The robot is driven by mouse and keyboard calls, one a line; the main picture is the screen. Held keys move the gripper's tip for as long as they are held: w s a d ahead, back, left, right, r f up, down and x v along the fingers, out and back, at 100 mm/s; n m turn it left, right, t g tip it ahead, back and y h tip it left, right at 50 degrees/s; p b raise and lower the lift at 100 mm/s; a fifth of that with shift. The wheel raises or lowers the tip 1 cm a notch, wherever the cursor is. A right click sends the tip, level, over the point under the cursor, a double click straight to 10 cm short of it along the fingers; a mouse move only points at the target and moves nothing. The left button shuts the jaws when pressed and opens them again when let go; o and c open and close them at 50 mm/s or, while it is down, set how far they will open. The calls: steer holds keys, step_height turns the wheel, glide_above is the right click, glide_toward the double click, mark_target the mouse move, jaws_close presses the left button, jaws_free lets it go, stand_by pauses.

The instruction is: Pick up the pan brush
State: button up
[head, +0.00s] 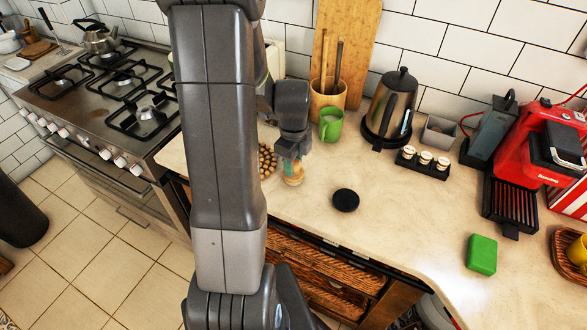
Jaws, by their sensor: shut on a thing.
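The pan brush (294,179) is a small round tan thing with a pale wooden look, low over the counter to the right of my arm. My gripper (292,165) points down over it and is shut on its upper part. The gripper and arm hide part of the brush. I cannot tell whether its underside touches the counter.
A round trivet (267,160) lies just left of the brush, partly behind my arm. A green mug (330,125), a utensil holder (326,101) and a kettle (391,105) stand behind. A black disc (345,200) and a green sponge (482,254) lie on the counter (400,215).

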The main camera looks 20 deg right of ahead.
steer(key=shift+r, duration=0.1)
step_height(320, 180, up, 10)
steer(key=shift+f+b, duration=0.1)
steer(key=shift+b, duration=0.25)
steer(key=shift+o, duration=0.9)
steer(key=shift+c, duration=0.2)
